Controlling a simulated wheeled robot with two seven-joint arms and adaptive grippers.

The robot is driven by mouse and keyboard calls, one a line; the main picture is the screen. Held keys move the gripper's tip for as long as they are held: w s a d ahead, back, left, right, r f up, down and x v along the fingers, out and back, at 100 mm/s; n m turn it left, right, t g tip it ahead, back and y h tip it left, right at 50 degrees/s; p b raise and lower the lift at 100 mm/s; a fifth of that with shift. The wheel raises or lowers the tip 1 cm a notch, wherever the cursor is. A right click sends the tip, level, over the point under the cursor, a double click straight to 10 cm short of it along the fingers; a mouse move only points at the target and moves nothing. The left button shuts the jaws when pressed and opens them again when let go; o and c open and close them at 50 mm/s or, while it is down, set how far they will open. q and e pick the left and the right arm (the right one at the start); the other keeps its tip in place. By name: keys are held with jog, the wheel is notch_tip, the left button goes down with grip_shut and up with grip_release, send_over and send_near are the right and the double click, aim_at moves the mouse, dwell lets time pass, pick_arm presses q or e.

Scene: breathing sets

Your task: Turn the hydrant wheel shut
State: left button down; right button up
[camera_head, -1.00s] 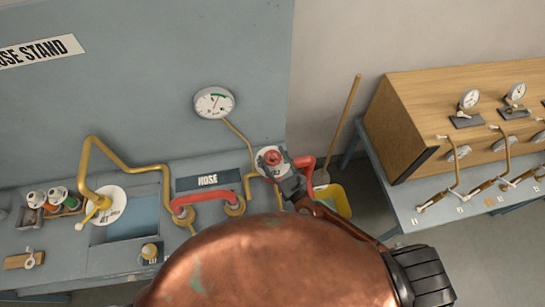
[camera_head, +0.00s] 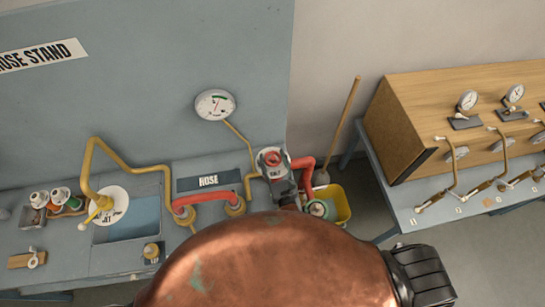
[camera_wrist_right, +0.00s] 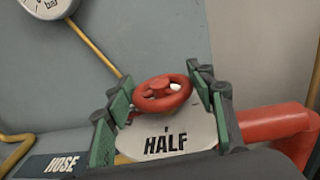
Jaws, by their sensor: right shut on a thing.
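The hydrant wheel (camera_head: 272,158) is a small red hand wheel above a pale plate, at the middle of the bench's right end. In the right wrist view the wheel (camera_wrist_right: 160,93) stands over the plate (camera_wrist_right: 170,138), which reads HALF. My right gripper (camera_head: 278,170) is shut on the wheel. In the wrist view its green-padded fingers (camera_wrist_right: 162,84) stand on the left and right of the wheel; exact contact at the rim is hard to see. My left gripper is not in view.
Red pipes (camera_head: 303,163) run beside the wheel. A round gauge (camera_head: 215,105) is on the wall, joined by a yellow pipe. A yellow bucket (camera_head: 341,204) stands right of the wheel, with a broom handle (camera_head: 345,128) behind. A HOSE sign (camera_head: 208,181) lies left. A second bench (camera_head: 400,205) is at right.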

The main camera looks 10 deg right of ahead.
jog(key=shift+m+h, duration=1.5)
jog(key=shift+h, duration=0.8)
jog(key=o, duration=1.2)
jog(key=s+a, duration=0.1)
jog(key=s, duration=0.7)
jog(key=s+a, duration=0.1)
jog(key=s, duration=0.2)
jog(key=shift+s+a, duration=0.35)
jog(key=shift+s, duration=0.05)
